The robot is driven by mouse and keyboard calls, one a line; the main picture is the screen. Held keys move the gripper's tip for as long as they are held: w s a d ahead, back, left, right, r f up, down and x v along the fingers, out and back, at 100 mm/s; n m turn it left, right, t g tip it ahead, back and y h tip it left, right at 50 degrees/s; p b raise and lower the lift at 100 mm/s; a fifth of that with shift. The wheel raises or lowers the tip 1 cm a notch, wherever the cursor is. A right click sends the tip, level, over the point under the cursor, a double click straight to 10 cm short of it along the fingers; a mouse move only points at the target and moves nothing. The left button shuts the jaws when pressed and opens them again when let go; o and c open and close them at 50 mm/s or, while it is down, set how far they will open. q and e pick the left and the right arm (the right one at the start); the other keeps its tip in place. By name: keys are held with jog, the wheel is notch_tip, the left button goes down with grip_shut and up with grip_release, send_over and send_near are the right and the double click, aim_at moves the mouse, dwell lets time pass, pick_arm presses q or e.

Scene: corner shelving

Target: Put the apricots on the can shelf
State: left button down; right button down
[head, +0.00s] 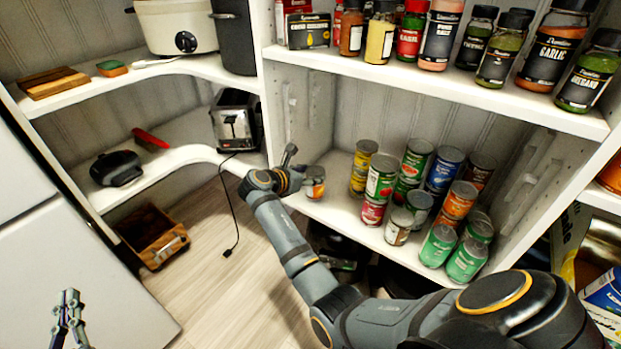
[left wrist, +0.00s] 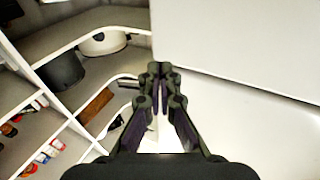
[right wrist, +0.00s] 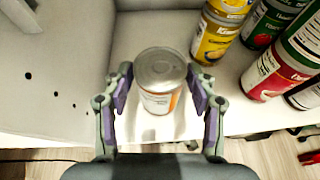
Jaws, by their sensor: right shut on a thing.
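The apricots can (head: 314,182), with a grey lid and an orange and white label, is at the front left of the can shelf (head: 339,207). My right gripper (head: 290,169) is shut on it. In the right wrist view the can (right wrist: 159,88) is upright between the two fingers (right wrist: 160,92), low over the shelf board; I cannot tell whether its base touches. The label text is not readable. My left gripper (head: 68,312) is low at the left, away from the shelf; in the left wrist view its fingertips (left wrist: 158,78) are together, with nothing between them.
Yellow cans (head: 362,168) and several other cans (head: 382,176) stand just right of the held can. The shelf's left side wall (head: 290,100) is close on its left. Spice jars (head: 440,30) stand above. A toaster (head: 236,120) is on the left shelving.

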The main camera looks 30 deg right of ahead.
jog(key=shift+f+b, duration=0.2)
jog(key=shift+b, duration=0.25)
pick_arm(q)
jog(key=s+r+t+h, duration=0.1)
jog(key=s+r+t, duration=0.1)
jog(key=r, duration=0.5)
jog(key=s+r+m+t, duration=0.1)
jog(key=s+r+t, duration=0.2)
jog(key=r+t, duration=0.2)
notch_tip(320, 180, up, 3)
jog(key=shift+d+r+t+h+b, duration=0.1)
jog(key=shift+d+t+h+b, duration=0.2)
jog(key=shift+d+h+b, duration=0.15)
pick_arm(e)
jog(key=shift+f, duration=0.15)
pick_arm(q)
jog(key=shift+w+f+g+y, duration=0.25)
jog(key=shift+w+f+g, duration=0.2)
jog(key=shift+f, duration=0.1)
pick_arm(e)
jog(key=shift+f, duration=0.1)
pick_arm(q)
jog(key=shift+f, duration=0.1)
pick_arm(e)
jog(key=shift+c, duration=2.1)
grip_release()
pick_arm(q)
jog(key=shift+w+f, duration=0.1)
jog(key=shift+f, duration=0.05)
